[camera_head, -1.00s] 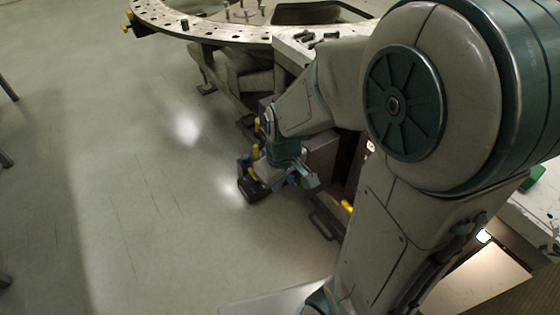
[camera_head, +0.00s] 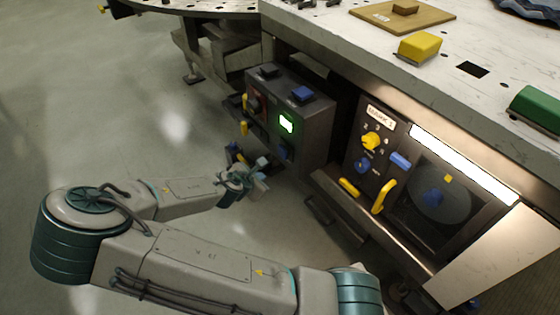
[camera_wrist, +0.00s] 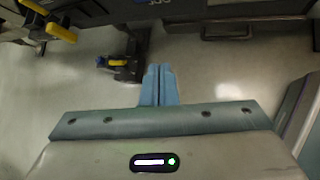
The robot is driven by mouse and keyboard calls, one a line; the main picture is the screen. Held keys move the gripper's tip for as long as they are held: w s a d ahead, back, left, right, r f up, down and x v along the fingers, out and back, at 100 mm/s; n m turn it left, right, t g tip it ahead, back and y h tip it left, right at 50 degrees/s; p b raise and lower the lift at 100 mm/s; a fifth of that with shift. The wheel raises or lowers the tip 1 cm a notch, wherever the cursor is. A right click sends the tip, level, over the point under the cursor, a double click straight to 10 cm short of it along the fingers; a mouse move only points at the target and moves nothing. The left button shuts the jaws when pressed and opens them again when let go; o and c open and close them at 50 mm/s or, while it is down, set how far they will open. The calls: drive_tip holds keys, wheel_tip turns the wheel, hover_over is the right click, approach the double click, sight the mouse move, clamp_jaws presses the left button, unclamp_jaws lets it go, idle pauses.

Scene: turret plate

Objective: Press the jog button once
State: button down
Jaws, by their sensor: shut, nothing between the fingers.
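My gripper (camera_head: 262,172) is shut and empty, held low in front of a dark control box (camera_head: 318,132) under the bench. In the wrist view its two blue fingers (camera_wrist: 160,72) are together and point toward the floor and a small black fixture (camera_wrist: 120,65). No jog label is readable, so I cannot tell which control is the jog button.
Floor to the left is clear.

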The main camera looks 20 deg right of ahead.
sight(282, 152)
drive_tip(key=w+a+n+t, duration=0.1)
drive_tip(key=n, duration=0.1)
drive_tip(key=w+a+n+t+b, duration=0.1)
drive_tip(key=w+n, duration=0.1)
drive_tip(key=shift+w+a+r+t, duration=0.1)
drive_tip(key=shift+a+r+t, duration=0.1)
drive_tip(key=shift+a+t, duration=0.15)
drive_tip(key=shift+d, duration=0.2)
drive_tip(key=w+d+b, duration=0.2)
drive_tip(key=d+b, duration=0.1)
drive_tip(key=d, duration=0.5)
drive_tip(key=shift+w, duration=0.35)
drive_tip(key=shift+d, duration=0.15)
idle(1.4)
drive_tip(key=shift+w+d, duration=0.15)
drive_tip(key=shift+d, duration=0.2)
